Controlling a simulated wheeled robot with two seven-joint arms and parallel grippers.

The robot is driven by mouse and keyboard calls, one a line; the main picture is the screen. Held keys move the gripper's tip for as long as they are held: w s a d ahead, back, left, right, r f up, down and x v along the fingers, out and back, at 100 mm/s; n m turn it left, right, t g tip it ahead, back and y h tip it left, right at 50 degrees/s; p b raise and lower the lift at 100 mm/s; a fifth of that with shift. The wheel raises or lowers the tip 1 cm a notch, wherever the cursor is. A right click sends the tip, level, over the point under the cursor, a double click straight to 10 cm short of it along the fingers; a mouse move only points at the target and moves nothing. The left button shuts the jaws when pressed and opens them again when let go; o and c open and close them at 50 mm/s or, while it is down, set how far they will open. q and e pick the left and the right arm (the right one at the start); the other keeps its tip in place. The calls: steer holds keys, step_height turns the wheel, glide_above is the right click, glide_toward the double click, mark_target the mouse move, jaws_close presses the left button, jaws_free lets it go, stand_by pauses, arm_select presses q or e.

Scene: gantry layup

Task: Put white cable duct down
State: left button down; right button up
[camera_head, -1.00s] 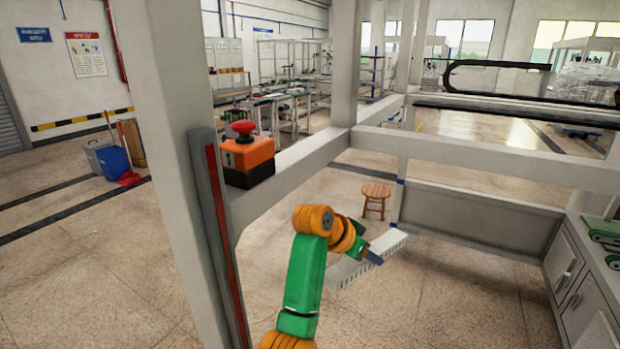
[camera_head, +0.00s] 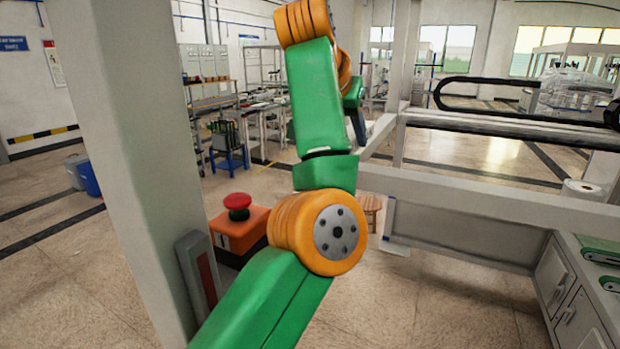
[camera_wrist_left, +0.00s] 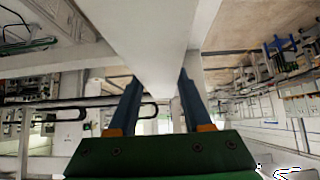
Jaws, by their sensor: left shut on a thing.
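The white cable duct (camera_wrist_left: 150,40) fills the upper middle of the left wrist view, between the two blue fingers of my left gripper (camera_wrist_left: 158,77). The fingers are shut on it. In the head view my left arm is raised, and the gripper (camera_head: 357,124) shows only as a dark blue finger beside the forearm. A pale piece of the duct (camera_head: 379,134) shows just right of it; the rest is hidden behind my arm. The duct is held up in the air. My right gripper is in neither view.
A white gantry post (camera_head: 130,170) stands left of my arm. An orange box with a red emergency button (camera_head: 238,205) is close behind my elbow. A white crossbeam (camera_head: 480,200) runs to the right, with a wooden stool (camera_head: 371,208) behind and a grey cabinet (camera_head: 565,290) at right.

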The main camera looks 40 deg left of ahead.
arm_select(q)
steer(key=a+f, duration=0.1)
steer(key=a, duration=0.1)
steer(key=a+f, duration=0.4)
steer(key=a, duration=0.1)
steer(key=shift+f+p, duration=0.25)
steer(key=shift+p, duration=0.1)
steer(key=f+p, duration=0.1)
steer(key=f, duration=0.1)
steer(key=a+f, duration=0.1)
steer(key=f, duration=0.1)
steer(key=shift+a+f+p, duration=0.1)
steer(key=shift+p, duration=0.25)
steer(key=shift+f, duration=0.3)
steer(key=shift+c, duration=1.7)
jaws_free()
